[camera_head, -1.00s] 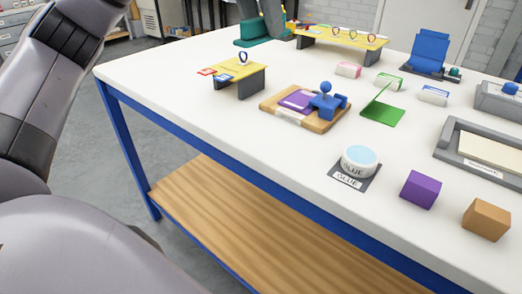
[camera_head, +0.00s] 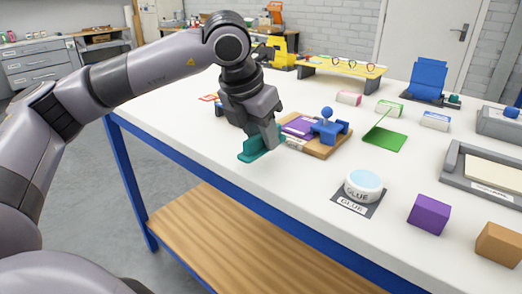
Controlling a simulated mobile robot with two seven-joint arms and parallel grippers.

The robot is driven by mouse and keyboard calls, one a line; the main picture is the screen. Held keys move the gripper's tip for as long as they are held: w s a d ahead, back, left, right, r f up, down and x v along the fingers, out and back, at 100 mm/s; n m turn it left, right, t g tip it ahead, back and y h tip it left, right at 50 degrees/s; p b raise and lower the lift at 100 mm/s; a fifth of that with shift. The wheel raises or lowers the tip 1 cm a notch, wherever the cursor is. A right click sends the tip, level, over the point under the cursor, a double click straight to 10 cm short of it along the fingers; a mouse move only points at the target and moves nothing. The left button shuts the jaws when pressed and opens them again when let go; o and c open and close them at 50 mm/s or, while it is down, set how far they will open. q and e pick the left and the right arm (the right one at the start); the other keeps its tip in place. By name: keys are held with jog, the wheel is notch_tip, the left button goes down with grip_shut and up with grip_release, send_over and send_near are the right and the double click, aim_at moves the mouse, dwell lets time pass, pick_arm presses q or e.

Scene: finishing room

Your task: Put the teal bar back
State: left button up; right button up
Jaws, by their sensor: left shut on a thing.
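My left gripper (camera_head: 264,133) is shut on the teal bar (camera_head: 256,151). It points down over the near left part of the white table, close to the long front edge. The fingers hide part of the bar. I cannot tell whether the bar touches the tabletop. The bar is just left of the wooden board (camera_head: 318,150) that bears a purple piece and a blue knobbed piece. A long yellow rack (camera_head: 342,67) with several rings stands at the back. My right gripper is out of view.
A glue tub (camera_head: 364,184) sits on a dark labelled mat. A purple cube (camera_head: 429,214), an orange cube (camera_head: 499,244) and a grey tray (camera_head: 452,177) are to the right. A green hinged piece (camera_head: 384,138) lies past the board. The table left of the glue is clear.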

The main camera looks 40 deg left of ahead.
aim_at(260, 147)
pick_arm(q)
notch_tip(260, 147, down, 4)
jog(key=shift+r, duration=0.25)
jog(key=shift+f, duration=0.1)
jog(key=o, duration=0.9)
jog(key=shift+b, duration=0.3)
jog(key=shift+o, duration=0.2)
jog(key=shift+r+p, duration=0.3)
jog(key=shift+r, duration=0.05)
jog(key=v, duration=1.1)
jog(key=shift+s+r+p, duration=0.15)
jog(key=shift+r+p, duration=0.15)
jog(key=shift+p, duration=0.1)
